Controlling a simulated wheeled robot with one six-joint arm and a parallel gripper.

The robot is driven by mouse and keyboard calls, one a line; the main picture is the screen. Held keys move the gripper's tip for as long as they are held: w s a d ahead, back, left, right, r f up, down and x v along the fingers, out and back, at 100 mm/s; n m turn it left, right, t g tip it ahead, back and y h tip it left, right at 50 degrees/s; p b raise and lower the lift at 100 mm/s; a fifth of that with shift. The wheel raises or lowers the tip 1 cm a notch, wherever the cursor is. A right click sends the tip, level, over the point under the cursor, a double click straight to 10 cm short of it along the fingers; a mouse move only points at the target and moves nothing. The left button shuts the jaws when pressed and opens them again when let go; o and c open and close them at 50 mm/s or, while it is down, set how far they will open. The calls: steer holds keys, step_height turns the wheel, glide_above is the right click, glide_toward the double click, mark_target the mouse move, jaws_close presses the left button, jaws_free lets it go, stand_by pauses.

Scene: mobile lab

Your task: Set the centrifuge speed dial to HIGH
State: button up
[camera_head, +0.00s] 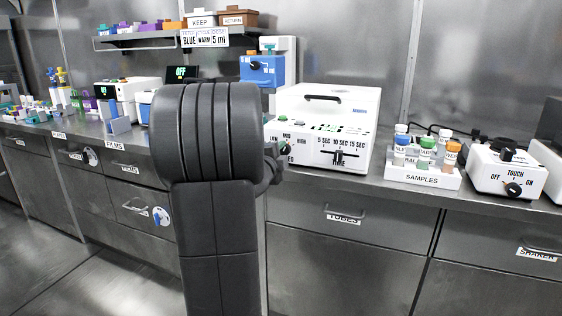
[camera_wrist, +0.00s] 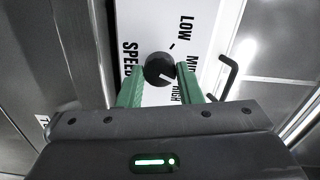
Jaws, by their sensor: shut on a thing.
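The centrifuge is the white box (camera_head: 352,104) on the bench, right of my arm in the head view, with a handle on its lid. Its speed dial (camera_wrist: 158,66) is a round black knob with a white pointer line, on a white panel marked SPEED, LOW and HIGH in the wrist view. The pointer slants to the lower right, towards the HIGH lettering (camera_wrist: 179,93), which a finger partly covers. My gripper (camera_wrist: 160,73) is shut on the dial, with a green finger on each side.
A black slider (camera_head: 338,156) sits on the centrifuge front beside the dial. The white SAMPLES rack (camera_head: 421,180) with capped vials stands to the right, then a TOUCH OFF/ON box (camera_head: 506,172). A blue device (camera_head: 262,72) stands behind my arm. A black hooked handle (camera_wrist: 229,75) is near my gripper.

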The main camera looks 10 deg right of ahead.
steer(key=m+b, duration=0.2)
steer(key=m, duration=0.2)
steer(key=shift+f+b, duration=0.15)
steer(key=shift+b, duration=0.15)
steer(key=shift+m+b, duration=0.7)
steer(key=shift+m, duration=0.8)
steer(key=o, duration=1)
steer(key=p+v, duration=0.2)
steer(key=v, duration=1.1)
steer(key=shift+s+a, duration=0.25)
steer(key=shift+s, duration=0.1)
